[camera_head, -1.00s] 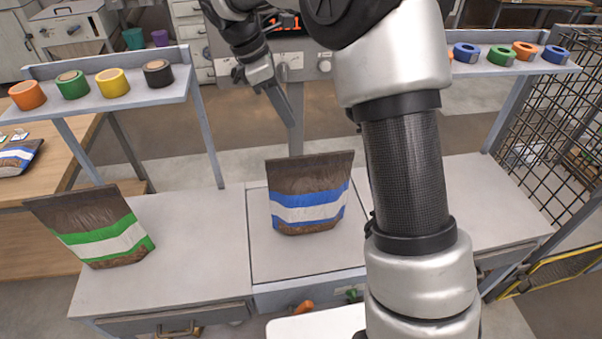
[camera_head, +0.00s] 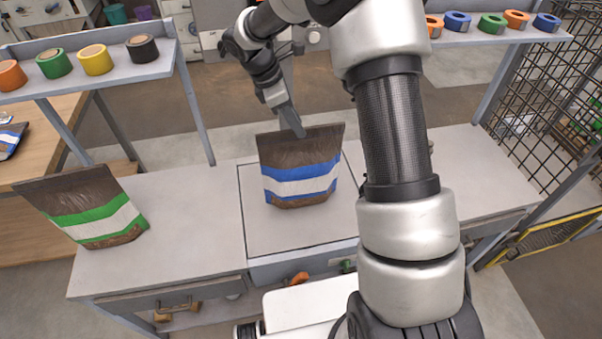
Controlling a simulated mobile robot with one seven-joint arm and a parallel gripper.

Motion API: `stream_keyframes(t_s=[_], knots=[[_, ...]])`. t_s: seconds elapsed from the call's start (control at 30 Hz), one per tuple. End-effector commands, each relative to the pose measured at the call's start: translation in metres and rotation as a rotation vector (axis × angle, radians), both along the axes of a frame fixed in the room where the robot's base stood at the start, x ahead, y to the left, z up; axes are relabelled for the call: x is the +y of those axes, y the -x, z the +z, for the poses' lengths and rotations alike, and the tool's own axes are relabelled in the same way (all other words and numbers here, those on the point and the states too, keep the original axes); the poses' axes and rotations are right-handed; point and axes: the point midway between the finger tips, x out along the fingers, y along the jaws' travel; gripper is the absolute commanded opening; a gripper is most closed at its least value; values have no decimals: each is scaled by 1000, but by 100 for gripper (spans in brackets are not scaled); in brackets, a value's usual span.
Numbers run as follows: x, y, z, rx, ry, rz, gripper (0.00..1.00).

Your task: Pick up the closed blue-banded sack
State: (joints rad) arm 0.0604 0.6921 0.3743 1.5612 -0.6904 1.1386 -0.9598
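The blue-banded sack (camera_head: 299,188) stands upright on the square plate (camera_head: 262,235) in the middle of the bench. It is brown with a white stripe between blue bands, and its top edge is flat and wide. My gripper (camera_head: 296,128) points down at the middle of that top edge, with its tip overlapping the edge in the picture. I see it side-on, so the gap between its fingers and any contact with the sack cannot be made out. A green-banded sack (camera_head: 95,215) leans on the bench at the left.
Another blue-banded sack (camera_head: 8,140) lies partly in view on the wooden table at far left. Tape rolls sit on a left shelf (camera_head: 120,78) and a right shelf (camera_head: 500,38). A wire mesh fence (camera_head: 545,120) bounds the right. The bench between the sacks is clear.

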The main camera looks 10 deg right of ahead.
Motion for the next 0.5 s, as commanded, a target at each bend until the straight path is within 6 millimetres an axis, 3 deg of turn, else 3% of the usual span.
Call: stream_keyframes(t_s=[0.27, 0.5], knots=[[-14, -1, -37, 3, 0, -1, 30], [-15, -2, -40, -1, 0, 0, 30]])
